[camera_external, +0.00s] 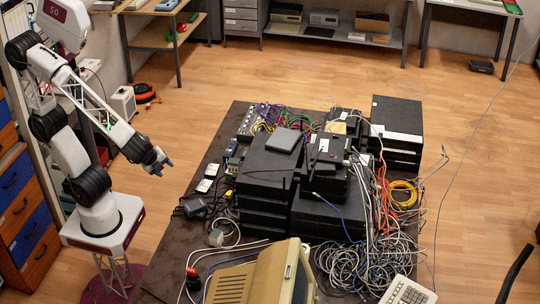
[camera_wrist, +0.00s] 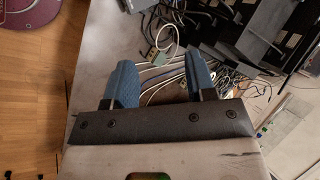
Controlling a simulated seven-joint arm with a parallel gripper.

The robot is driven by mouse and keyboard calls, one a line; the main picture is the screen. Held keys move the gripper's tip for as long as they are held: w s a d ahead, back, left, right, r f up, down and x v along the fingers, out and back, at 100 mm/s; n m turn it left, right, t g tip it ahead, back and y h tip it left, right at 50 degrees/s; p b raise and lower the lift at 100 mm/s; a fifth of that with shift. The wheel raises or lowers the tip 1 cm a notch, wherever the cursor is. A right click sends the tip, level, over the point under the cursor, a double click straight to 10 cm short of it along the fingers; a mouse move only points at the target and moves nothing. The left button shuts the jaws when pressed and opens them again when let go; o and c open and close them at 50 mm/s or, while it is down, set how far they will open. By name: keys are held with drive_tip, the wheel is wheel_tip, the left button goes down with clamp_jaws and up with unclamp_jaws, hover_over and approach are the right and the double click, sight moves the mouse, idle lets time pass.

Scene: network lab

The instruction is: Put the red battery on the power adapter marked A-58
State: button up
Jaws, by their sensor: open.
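My gripper (camera_external: 158,168) hangs over the left side of the dark table, well above its top. Its two blue fingers also show in the wrist view (camera_wrist: 161,80), apart with nothing between them. A small red object (camera_external: 191,272), possibly the red battery, lies among cables at the table's front left. A dark adapter-like block (camera_external: 195,207) and a pale one (camera_external: 216,238) lie on the table's left part. Two small whitish blocks (camera_external: 205,186) (camera_external: 211,170) lie behind them. The marking A-58 cannot be read on any of them.
Stacked black devices (camera_external: 268,170) fill the middle of the table (camera_external: 165,250). Tangled cables (camera_external: 360,262) spread at its right. A beige monitor (camera_external: 270,278) stands at the front, with a keyboard (camera_external: 408,292) to its right. The table's left edge strip is mostly bare.

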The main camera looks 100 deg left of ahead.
drive_tip(key=s+d+r+n+h, duration=0.1)
drive_tip(key=s+r+n+h, duration=0.3)
drive_tip(key=s+n, duration=0.5)
drive_tip(key=shift+d+r+g+h, duration=0.15)
drive_tip(key=shift+r+g+h, duration=0.2)
drive_tip(key=shift+h, duration=0.55)
